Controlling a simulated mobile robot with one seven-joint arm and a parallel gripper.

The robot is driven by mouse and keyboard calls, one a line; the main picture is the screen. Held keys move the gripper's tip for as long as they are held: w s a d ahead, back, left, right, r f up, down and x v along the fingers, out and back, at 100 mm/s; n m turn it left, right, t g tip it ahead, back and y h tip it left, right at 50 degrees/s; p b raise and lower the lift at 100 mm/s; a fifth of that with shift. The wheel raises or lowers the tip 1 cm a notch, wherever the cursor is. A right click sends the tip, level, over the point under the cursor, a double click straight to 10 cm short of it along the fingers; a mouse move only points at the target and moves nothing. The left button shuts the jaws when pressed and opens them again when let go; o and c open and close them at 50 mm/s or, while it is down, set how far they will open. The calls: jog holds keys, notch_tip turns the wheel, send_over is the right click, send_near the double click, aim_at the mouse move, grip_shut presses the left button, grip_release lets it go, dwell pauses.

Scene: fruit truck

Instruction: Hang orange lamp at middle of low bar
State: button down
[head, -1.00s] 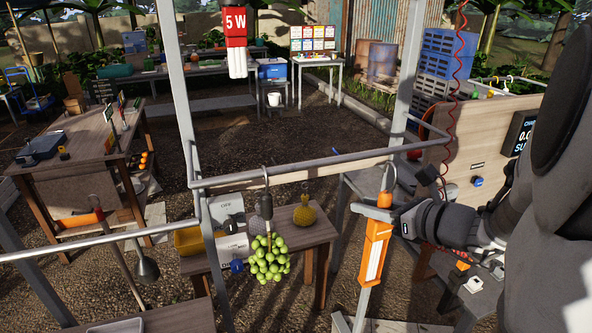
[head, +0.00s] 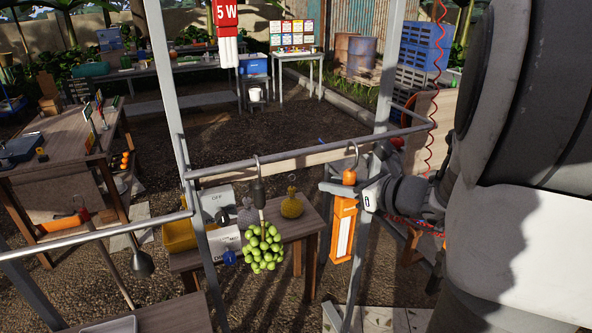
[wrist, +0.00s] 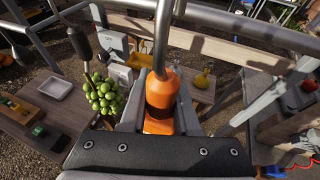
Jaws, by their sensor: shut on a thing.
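The orange lamp (head: 342,232) hangs upright in my gripper (head: 348,187), which is shut on its upper part, just below its metal hook (head: 354,155). In the head view the hook's top overlaps the horizontal grey bar (head: 310,152), right of its middle and near the right post. I cannot tell whether the hook rests on the bar. In the wrist view the lamp's orange neck (wrist: 162,90) sits between the fingers, and the hook's shaft rises close beside the bar (wrist: 240,21). My gripper hides part of the lamp.
A green grape bunch (head: 262,247) hangs from a hook on the bar, left of the lamp. Upright posts (head: 380,100) stand at both sides. A wooden table (head: 310,225) with a yellow bag (head: 292,205) stands behind. The bar between grapes and lamp is clear.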

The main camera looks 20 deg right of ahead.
jog(key=w+f+b, duration=0.2)
jog(key=w, duration=0.5)
jog(key=shift+a+f, duration=0.15)
jog(key=shift+f, duration=0.15)
dwell(0.5)
jog(key=shift+w, duration=0.1)
jog(key=c, duration=0.6)
grip_release()
jog(key=shift+o, duration=0.2)
